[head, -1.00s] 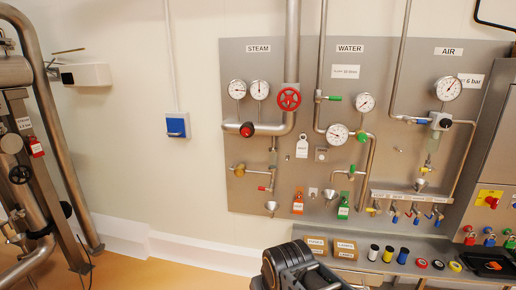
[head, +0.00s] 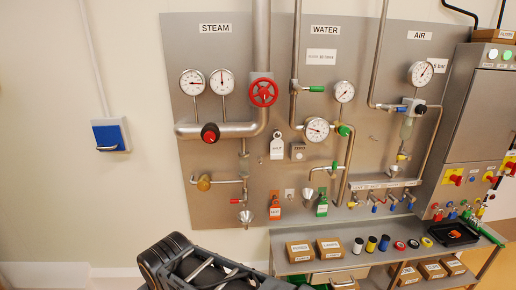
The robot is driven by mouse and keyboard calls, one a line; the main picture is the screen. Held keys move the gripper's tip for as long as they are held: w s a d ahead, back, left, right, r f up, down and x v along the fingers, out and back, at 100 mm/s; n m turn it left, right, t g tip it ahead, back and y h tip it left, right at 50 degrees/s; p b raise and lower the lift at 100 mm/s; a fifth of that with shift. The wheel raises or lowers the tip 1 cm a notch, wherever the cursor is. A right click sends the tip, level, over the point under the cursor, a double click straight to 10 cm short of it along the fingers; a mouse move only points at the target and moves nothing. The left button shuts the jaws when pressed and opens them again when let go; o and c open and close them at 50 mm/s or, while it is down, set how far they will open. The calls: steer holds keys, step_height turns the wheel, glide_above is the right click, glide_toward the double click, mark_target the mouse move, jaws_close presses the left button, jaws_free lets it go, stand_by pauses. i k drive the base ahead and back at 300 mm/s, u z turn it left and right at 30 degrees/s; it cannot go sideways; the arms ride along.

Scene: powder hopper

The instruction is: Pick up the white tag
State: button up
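The white tag (head: 277,147) hangs on the grey panel, between the red valve wheel and the round gauge of the water section. It has dark lettering on its face and a dark ring or hook at its top. An orange tag (head: 275,208) and a green tag (head: 322,204) hang lower on the panel. My gripper (head: 222,274) shows as dark parts at the bottom edge, below the panel and well apart from the white tag. Its fingertips cannot be made out, so I cannot tell whether it is open.
A shelf (head: 345,261) below holds cardboard boxes (head: 301,251), tape rolls and a black tray (head: 453,234). A grey cabinet (head: 474,125) stands at the right. The wall at left is mostly clear.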

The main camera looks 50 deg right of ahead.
mark_target(276, 144)
steer(key=z, duration=0.25)
steer(key=i, duration=0.95)
steer(key=z, duration=1.15)
steer(key=i, duration=0.65)
steer(key=z, duration=0.5)
